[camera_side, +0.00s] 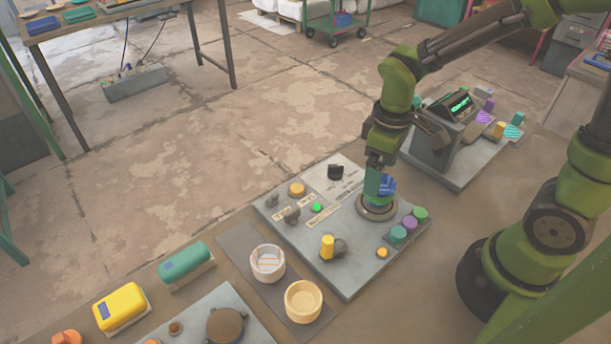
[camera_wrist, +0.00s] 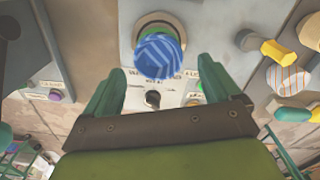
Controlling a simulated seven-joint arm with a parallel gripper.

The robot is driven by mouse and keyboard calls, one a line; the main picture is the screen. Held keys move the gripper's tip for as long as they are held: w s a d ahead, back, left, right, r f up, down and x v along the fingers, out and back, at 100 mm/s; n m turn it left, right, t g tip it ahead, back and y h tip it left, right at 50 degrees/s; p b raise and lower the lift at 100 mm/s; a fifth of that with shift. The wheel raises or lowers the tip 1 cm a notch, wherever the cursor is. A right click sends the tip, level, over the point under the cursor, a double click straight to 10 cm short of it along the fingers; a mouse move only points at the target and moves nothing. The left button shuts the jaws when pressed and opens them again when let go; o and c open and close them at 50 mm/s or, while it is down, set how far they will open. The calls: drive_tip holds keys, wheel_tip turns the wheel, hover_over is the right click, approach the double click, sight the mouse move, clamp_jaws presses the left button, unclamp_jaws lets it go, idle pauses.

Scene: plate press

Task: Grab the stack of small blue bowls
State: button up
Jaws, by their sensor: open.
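The stack of small blue bowls (camera_side: 387,184) stands on a round ring-shaped seat (camera_side: 377,211) on the grey control panel. In the wrist view the stack (camera_wrist: 160,56) has a pale-striped blue top, with some green and blue showing behind it. My gripper (camera_side: 378,192) points down at the stack in the side view, and one teal finger covers part of it. In the wrist view my gripper (camera_wrist: 162,66) is open, with one finger to each side of the stack. A gap shows on both sides, and I cannot tell how far down the fingers reach.
A yellow knob (camera_side: 327,246) and coloured buttons (camera_side: 410,224) stand up from the panel. A striped white cup (camera_side: 267,263) and a cream bowl (camera_side: 303,301) stand on a dark mat (camera_side: 240,248). A grey device (camera_side: 440,135) stands behind, close to my arm.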

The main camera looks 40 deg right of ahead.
drive_tip(key=f, duration=0.5)
drive_tip(key=shift+s+d+f, duration=0.1)
drive_tip(key=shift+s+d, duration=0.05)
drive_tip(key=shift+s, duration=0.1)
